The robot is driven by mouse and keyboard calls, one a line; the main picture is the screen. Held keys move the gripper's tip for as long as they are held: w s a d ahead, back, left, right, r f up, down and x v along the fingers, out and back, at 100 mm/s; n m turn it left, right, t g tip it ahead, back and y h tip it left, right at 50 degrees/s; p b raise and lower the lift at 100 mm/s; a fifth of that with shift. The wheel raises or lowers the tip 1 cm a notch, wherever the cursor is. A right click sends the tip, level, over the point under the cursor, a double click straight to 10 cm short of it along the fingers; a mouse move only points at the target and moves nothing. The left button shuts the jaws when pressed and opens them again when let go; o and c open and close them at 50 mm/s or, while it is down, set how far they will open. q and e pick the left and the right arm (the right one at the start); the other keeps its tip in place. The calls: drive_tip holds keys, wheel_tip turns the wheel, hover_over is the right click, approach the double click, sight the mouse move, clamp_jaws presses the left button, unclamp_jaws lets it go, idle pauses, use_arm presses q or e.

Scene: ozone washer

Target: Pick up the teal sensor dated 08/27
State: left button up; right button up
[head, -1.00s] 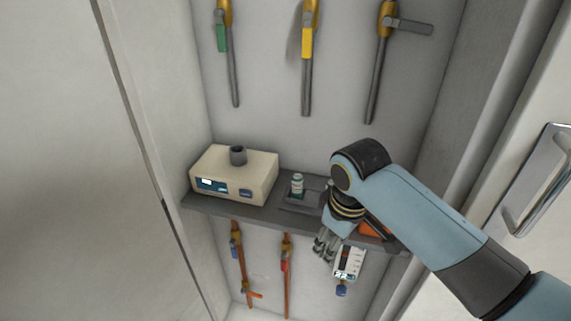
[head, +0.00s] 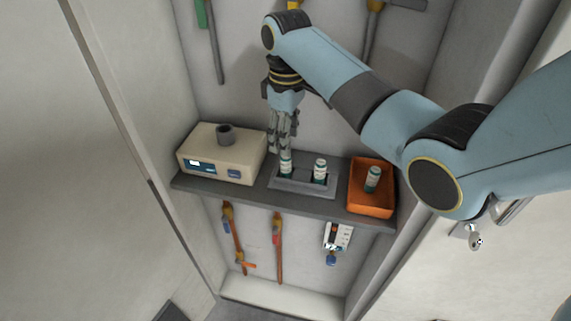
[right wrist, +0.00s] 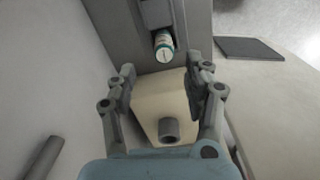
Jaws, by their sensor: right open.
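Three small white and teal sensors show in the head view, their dates too small to read. One sensor (head: 286,165) stands in the left part of a grey holder (head: 303,188), and a second sensor (head: 320,171) stands in its right part. A third sensor (head: 373,179) leans in an orange bin (head: 371,208). My right gripper (head: 282,150) points down just above and behind the left sensor. In the right wrist view the gripper (right wrist: 161,75) is open and empty, with one sensor (right wrist: 163,46) beyond its fingertips. My left gripper is out of view.
A beige box (head: 221,154) with a display and a grey cylinder on top stands left of the holder on the dark shelf (head: 240,196). Valves and pipes line the wall above and below. Cabinet side walls bound the space.

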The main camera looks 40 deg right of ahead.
sight(286, 162)
drive_tip(key=f, duration=0.2)
drive_tip(key=f+p, duration=0.1)
drive_tip(key=f, duration=0.2)
drive_tip(key=shift+s+a+f, duration=0.1)
drive_tip(key=shift+s+a, duration=0.1)
clamp_jaws()
